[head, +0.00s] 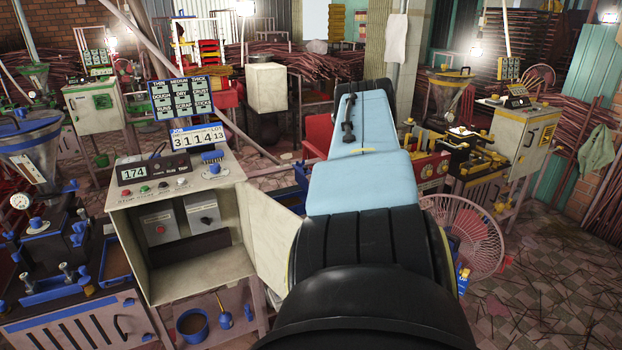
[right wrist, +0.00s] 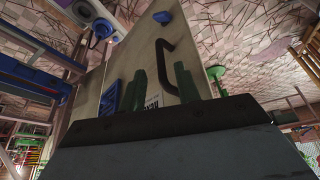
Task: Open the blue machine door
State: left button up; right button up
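The blue-trimmed machine's cabinet (head: 180,272) stands at left centre in the head view, its front open and its inside visible. Its pale door (head: 268,232) is swung out to the right, partly hidden behind my right arm. In the right wrist view, a pale panel (right wrist: 190,55) carries a dark bent handle (right wrist: 170,65), a blue knob (right wrist: 163,17) and a partly covered label. My right gripper (right wrist: 162,75) has two green fingers apart, with the handle showing between and beyond them; contact is unclear. The head view hides this gripper. My left gripper is not in view.
A digital display (head: 153,169) and number boards top the cabinet. A blue-trimmed extruder (head: 62,245) stands close on the left. A wire fan (head: 465,238) stands right of my arm. Blue containers (head: 193,325) sit under the cabinet. Floor at far right is fairly clear.

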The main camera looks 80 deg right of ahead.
jog(key=v, duration=0.9)
jog(key=shift+r, duration=0.2)
